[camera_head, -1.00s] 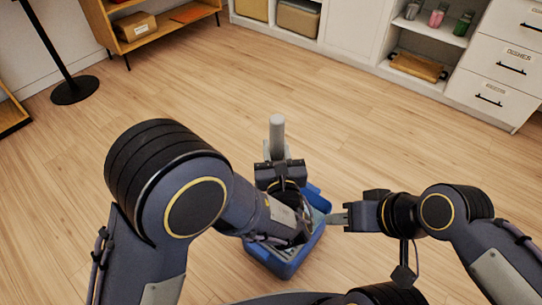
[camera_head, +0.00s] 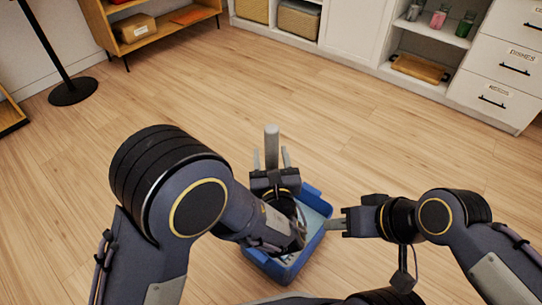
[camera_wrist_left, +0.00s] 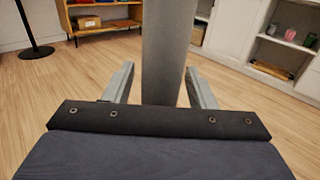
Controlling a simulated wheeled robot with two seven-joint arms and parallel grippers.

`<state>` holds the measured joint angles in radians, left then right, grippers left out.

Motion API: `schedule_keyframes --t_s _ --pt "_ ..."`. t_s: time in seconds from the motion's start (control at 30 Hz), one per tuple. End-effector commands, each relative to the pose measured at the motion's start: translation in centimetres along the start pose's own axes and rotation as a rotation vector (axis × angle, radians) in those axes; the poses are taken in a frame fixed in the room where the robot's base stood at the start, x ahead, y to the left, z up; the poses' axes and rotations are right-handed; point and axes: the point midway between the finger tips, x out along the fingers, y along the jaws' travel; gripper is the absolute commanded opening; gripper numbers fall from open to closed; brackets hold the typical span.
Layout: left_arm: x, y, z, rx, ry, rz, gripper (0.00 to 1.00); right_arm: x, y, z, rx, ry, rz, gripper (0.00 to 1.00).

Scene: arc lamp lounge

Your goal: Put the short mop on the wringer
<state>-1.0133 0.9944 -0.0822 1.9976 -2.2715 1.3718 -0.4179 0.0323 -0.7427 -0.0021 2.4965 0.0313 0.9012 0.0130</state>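The short mop's grey handle (camera_head: 271,146) stands upright between the fingers of my left gripper (camera_head: 271,158). The handle also shows in the left wrist view (camera_wrist_left: 168,55), with a gap on each side between it and the fingers (camera_wrist_left: 161,85). My left gripper is open around it. Below is a blue bucket (camera_head: 300,262) on the floor. My left arm covers much of the bucket, so the mop head and the wringer cannot be made out.
A black lamp stand (camera_head: 73,91) is at the far left. A wooden shelf (camera_head: 165,29) and white cabinets with drawers (camera_head: 497,90) line the back. The wooden floor (camera_head: 390,130) between them and the bucket is clear.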

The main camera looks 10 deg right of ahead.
Motion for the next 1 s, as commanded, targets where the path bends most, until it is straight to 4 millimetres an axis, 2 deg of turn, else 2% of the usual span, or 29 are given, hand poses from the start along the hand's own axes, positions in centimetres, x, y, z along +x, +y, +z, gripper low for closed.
schedule_keyframes --t_s 0.37,0.47,0.8,1.0 --pt "-0.3 -0.1 0.4 0.001 0.001 -0.002 0.51 -0.5 -0.2 -0.2 0.000 0.000 0.000 0.36" --pt "-1.9 -0.1 0.4 0.001 0.002 -0.004 0.51 -0.7 -0.3 -0.3 0.000 0.000 0.000 0.36" --pt "-9.1 -0.1 0.4 0.004 0.001 -0.005 0.51 -1.6 -0.7 -0.8 0.000 0.000 0.000 0.36" --pt "-11.5 -0.1 0.4 0.001 0.000 -0.001 0.51 -1.7 -0.8 -0.9 0.000 0.000 0.000 0.36"
